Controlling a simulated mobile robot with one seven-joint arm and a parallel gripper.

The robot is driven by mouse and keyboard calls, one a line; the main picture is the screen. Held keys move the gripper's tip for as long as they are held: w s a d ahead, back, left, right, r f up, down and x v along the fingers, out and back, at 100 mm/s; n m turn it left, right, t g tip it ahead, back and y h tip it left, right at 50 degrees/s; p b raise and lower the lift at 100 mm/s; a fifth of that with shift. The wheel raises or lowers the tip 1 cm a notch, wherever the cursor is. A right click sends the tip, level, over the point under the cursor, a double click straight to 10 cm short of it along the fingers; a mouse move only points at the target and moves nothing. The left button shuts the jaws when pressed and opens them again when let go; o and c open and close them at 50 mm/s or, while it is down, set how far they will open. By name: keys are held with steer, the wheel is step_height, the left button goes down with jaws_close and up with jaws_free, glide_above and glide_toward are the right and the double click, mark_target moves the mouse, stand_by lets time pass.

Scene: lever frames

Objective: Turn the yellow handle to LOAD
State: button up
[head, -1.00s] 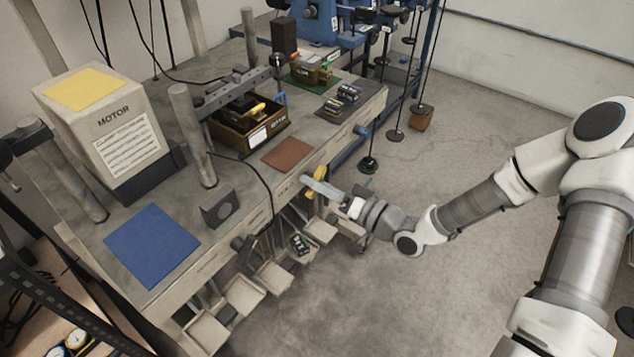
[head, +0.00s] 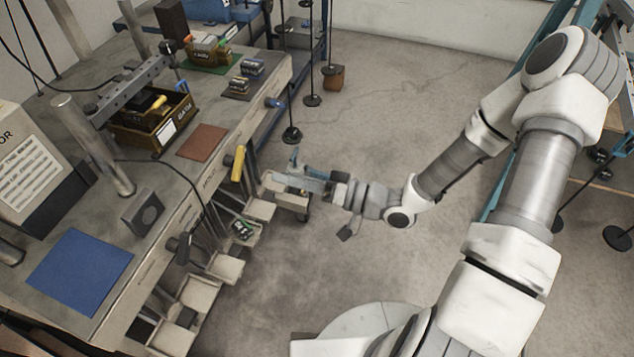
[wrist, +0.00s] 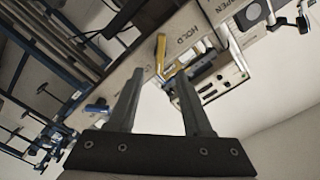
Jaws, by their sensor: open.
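The yellow handle (head: 238,163) is on the front face of the workbench, near its top edge. It stands close to upright in the head view, tilted slightly. In the wrist view the yellow handle (wrist: 160,52) shows beyond and between my fingertips, with the word HOLD on the panel to its right. I cannot read a LOAD label. My gripper (head: 288,178) is open and empty, to the right of the handle with a gap between them. In the wrist view both fingers of my gripper (wrist: 160,74) are spread apart and point toward the panel.
Several small trays (head: 226,267) stick out below the bench front. A blue knob (head: 273,103) sits further along the same face. A black cable hangs over the edge near a dark lever (head: 182,248). The floor (head: 345,110) right of the bench is mostly clear.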

steer(key=v, duration=0.6)
steer(key=shift+w, duration=0.1)
stand_by(0.3)
